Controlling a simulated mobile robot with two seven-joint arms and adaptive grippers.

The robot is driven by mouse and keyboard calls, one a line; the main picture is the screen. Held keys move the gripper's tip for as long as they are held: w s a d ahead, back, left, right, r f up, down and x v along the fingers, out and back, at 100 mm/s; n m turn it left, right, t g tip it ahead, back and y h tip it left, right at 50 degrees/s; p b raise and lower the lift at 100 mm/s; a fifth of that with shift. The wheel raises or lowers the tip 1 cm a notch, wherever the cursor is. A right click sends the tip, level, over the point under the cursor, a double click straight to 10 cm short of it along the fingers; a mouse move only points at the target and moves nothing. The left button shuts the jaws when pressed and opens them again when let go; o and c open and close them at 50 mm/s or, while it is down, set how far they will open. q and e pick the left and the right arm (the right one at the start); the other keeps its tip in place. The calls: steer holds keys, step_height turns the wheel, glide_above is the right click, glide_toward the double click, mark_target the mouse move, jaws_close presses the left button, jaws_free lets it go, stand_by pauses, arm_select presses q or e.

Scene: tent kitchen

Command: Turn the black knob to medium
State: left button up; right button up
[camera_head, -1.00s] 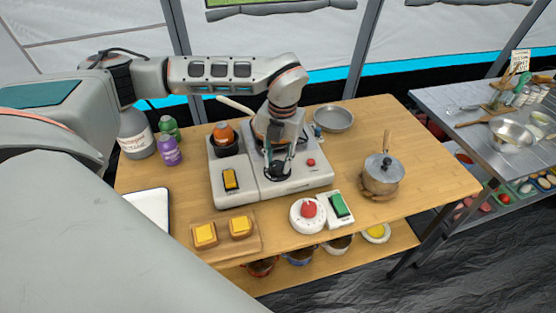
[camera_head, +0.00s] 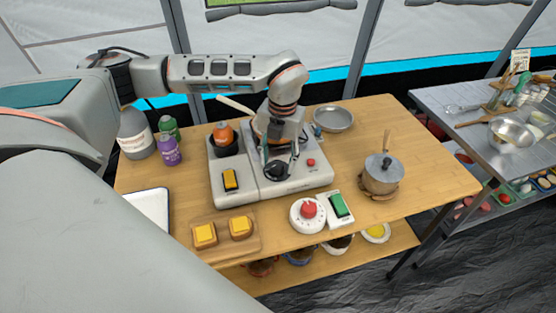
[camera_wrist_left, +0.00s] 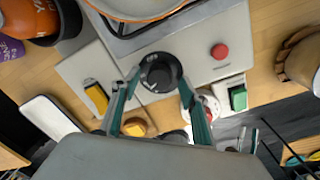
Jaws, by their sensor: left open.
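The black knob (camera_head: 276,171) is on the front of the white cooker (camera_head: 300,184), left of a small red button (camera_head: 311,162). My left gripper (camera_head: 278,158) is right at the knob, its fingers spread apart. In the left wrist view the round black knob (camera_wrist_left: 160,73) shows between and just beyond the tips of my open left gripper (camera_wrist_left: 159,82); pale marks are on its face, too small to read. I cannot tell whether either finger touches it. My right gripper is not in view.
A yellow switch (camera_head: 230,179) is left of the knob. A white timer with a red dial (camera_head: 308,209) and a green switch (camera_head: 340,205) lie in front. Bare wood lies between pan and pot.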

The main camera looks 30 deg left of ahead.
mark_target(280, 165)
arm_select(q)
step_height(280, 165, up, 12)
steer(key=shift+d+f, duration=0.2)
steer(key=shift+d, duration=0.1)
steer(key=shift+f, duration=0.1)
stand_by(0.5)
